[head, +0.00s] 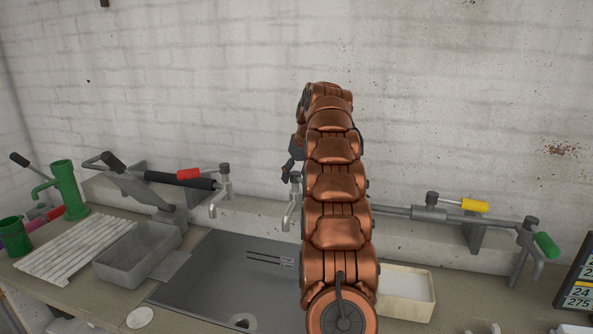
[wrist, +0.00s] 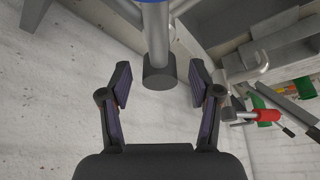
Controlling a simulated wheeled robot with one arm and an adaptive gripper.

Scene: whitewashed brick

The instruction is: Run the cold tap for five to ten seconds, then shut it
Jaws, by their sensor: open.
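The middle tap (head: 291,207) stands over the grey sink (head: 215,262), and my copper arm hides much of it. No water shows below its visible spout. In the wrist view, a grey cylindrical tap part (wrist: 158,72) lies between my fingers, and a bit of blue (wrist: 152,1), perhaps its handle, shows at the top edge. My gripper (wrist: 160,84) is open, with one finger on each side of the grey part and a visible gap to each. In the head view my gripper is mostly hidden by the arm. A red-handled tap (head: 190,174) is to the left.
A yellow handle (head: 474,205) and a green handle (head: 546,244) are on the right pipework. A grey tray (head: 140,256), white ribbed board (head: 75,250) and green pump (head: 64,190) stand left. A white-topped box (head: 405,283) is right of the sink.

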